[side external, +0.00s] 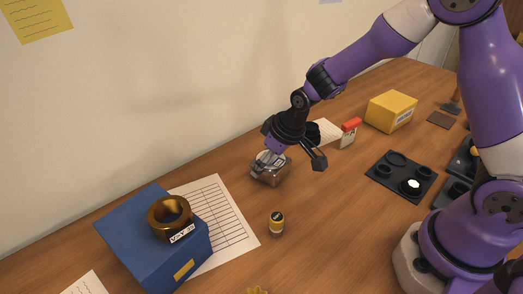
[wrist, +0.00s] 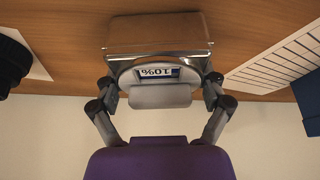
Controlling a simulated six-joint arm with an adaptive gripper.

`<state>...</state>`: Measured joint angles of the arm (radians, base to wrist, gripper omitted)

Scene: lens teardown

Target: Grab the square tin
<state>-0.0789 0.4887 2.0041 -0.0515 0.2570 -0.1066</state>
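The square tin (side external: 270,175) is a small shiny metal box standing on the wooden table, below and slightly left of my gripper (side external: 297,158) in the side view. In the wrist view, the tin (wrist: 158,33) is at the top centre, with a brownish reflective face and a silvery edge. A pale rounded part with a "10%" label, upside down, shows at its near side. My gripper (wrist: 160,90) is open, its fingers spread to about the tin's width. I cannot tell whether either finger touches the tin.
A blue box (side external: 150,235) with a bronze ring (side external: 169,217) on it stands at lower left, over a lined sheet (side external: 228,215). A small yellow-labelled jar (side external: 277,223) stands in front of the tin. A yellow box (side external: 391,111) and black parts tray (side external: 385,180) are at right.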

